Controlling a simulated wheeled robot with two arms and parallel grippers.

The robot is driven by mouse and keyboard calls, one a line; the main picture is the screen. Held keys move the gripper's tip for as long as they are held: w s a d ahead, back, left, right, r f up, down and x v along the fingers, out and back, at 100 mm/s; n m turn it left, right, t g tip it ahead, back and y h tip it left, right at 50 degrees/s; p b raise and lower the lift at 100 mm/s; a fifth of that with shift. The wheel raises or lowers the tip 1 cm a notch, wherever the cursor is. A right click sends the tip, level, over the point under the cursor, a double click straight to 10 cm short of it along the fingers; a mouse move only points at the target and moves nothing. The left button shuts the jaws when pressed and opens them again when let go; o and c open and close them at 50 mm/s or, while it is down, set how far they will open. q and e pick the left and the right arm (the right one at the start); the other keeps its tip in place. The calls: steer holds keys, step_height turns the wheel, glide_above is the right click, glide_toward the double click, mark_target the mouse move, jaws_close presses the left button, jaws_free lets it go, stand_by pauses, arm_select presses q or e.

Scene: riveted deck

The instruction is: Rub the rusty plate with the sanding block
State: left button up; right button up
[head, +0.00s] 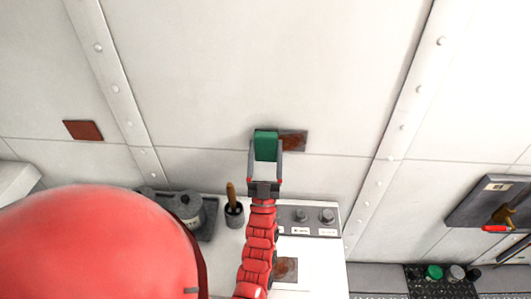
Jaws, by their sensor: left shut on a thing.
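My left gripper (265,160) is shut on a green block, the sanding block (266,147), with one finger along each side of it. A rusty brown plate (295,140) is on the pale wall just right of the block. The block and gripper hide the left part of this plate. I cannot tell whether the block touches the plate or stands off it. A second rusty plate (287,268) lies on the white surface below, partly behind my arm. A plain red-brown square (83,130) is on the wall at the left. My right gripper is not in view.
A dark cup with a wooden-handled tool (233,212) and a grey tray with dark items (186,210) stand left of my arm. A grey panel with knobs (310,218) is at its right. A dark panel (490,205) juts out at far right. The wall around the plate is clear.

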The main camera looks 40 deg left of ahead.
arm_select(q)
steer(key=shift+w+a, duration=0.2)
steer(key=shift+w, duration=0.05)
